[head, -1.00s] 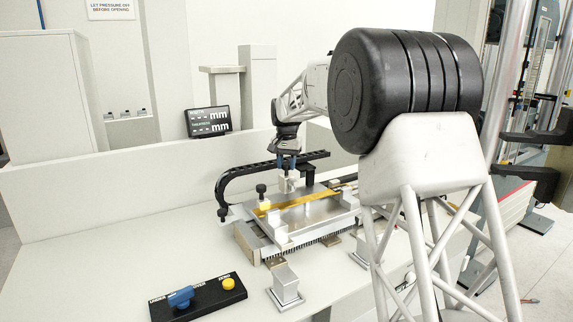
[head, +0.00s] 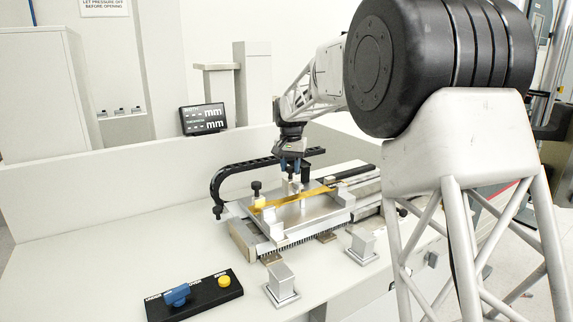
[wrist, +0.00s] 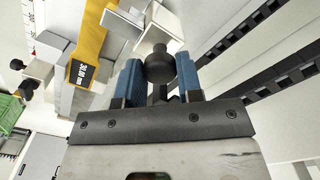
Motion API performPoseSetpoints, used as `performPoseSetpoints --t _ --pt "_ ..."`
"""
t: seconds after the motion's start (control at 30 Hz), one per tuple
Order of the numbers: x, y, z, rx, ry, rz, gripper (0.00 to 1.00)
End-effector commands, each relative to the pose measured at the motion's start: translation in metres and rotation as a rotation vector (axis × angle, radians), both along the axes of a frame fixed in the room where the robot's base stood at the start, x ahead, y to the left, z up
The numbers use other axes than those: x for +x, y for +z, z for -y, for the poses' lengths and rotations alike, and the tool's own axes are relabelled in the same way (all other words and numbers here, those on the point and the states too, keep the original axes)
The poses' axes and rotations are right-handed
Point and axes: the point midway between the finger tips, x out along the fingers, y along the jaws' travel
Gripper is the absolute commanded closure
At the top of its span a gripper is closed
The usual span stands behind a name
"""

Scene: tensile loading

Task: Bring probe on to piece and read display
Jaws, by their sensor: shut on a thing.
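The piece is a flat gold strip (head: 325,189) lying across the silver fixture (head: 238,238); part of it shows in the wrist view (wrist: 88,42) with a dark "mm" label. My gripper (head: 291,166) is above the strip's middle, shut on a dark round knob (wrist: 160,66) between its blue fingers. The knob appears to belong to the probe, whose silver body shows below the fingers in the head view; contact with the strip cannot be told. The display (head: 204,120) behind shows dashes before "mm" for width and thickness.
Small silver blocks stand at the front, one at the middle (head: 281,284) and one at right (head: 361,246). A black control box (head: 203,296) with blue and yellow knobs lies front left. The left bench top is clear.

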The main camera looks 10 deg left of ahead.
Motion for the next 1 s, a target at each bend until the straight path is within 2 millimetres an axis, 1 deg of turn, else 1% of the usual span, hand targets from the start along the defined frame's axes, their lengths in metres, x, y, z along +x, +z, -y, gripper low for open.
performPoseSetpoints --t 0.03,0.2,0.53,0.57,0.6,0.7,1.0 --pt "-0.0031 0.0016 0.0039 0.000 -0.001 0.002 0.85" --pt "-0.0091 0.0008 0.0098 0.000 0.000 0.001 0.85" --pt "-0.0100 0.0006 0.0109 -0.001 0.000 0.000 0.85" --pt "-0.0100 0.0006 0.0110 -0.001 0.000 0.000 0.62" --pt "-0.0100 0.0006 0.0109 -0.001 0.000 0.000 0.56" --pt "-0.0100 0.0004 0.0105 -0.001 0.000 0.000 0.42" --pt "-0.0098 0.0009 0.0100 0.000 0.000 0.000 0.42"
